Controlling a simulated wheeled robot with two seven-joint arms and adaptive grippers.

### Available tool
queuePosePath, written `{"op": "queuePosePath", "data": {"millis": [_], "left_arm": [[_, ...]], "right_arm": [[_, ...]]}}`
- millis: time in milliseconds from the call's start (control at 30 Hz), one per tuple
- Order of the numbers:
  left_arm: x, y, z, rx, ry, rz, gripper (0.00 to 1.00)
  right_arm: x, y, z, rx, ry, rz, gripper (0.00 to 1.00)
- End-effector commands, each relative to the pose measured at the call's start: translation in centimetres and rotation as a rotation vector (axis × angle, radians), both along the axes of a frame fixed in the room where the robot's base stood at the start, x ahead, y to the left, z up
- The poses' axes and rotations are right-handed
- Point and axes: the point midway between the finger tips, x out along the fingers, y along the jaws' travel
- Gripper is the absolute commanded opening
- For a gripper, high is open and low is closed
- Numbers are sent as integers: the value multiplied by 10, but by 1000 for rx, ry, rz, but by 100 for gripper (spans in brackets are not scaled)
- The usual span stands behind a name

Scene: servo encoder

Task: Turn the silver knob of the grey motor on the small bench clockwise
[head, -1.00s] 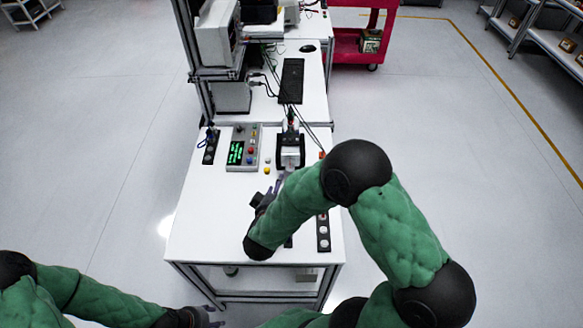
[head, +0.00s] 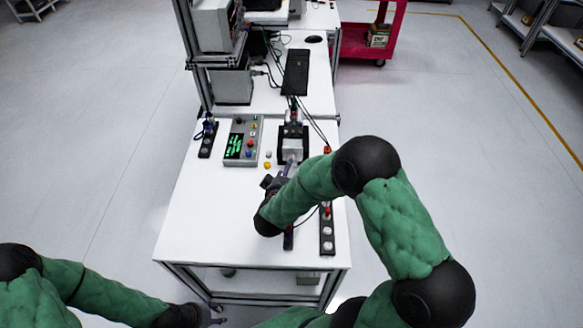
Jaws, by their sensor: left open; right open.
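The motor (head: 292,145) sits in a black mount towards the back of the small white bench (head: 205,215). Its body looks pale grey from above. The silver knob cannot be made out; it is small or hidden near my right gripper. My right gripper (head: 289,165) is open, its fingertips at the near side of the motor, and my green forearm hides part of this area. Whether it touches the knob cannot be told. My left gripper (head: 216,316) is open and empty, low at the bench's front left, away from the motor.
A grey control box (head: 243,140) with a green display stands left of the motor. Button strips lie at the left (head: 208,138) and right (head: 327,228). A keyboard (head: 296,72) lies behind. The bench's front left is clear.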

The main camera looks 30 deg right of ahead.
Motion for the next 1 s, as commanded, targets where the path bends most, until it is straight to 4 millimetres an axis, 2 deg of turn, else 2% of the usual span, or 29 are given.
{"op": "queuePosePath", "data": {"millis": [100,300,700,900,1000], "left_arm": [[0,0,-7,0,0,0,48],[0,0,-11,0,0,0,48],[0,0,-11,0,0,0,48],[0,0,-11,0,0,0,48],[0,0,-12,0,0,0,48]], "right_arm": [[13,-14,-8,0,0,-3,56],[28,-26,-15,0,-1,-1,56],[33,-30,-16,0,0,0,56],[32,-29,-16,0,2,1,3],[32,-29,-17,1,3,1,3]]}}
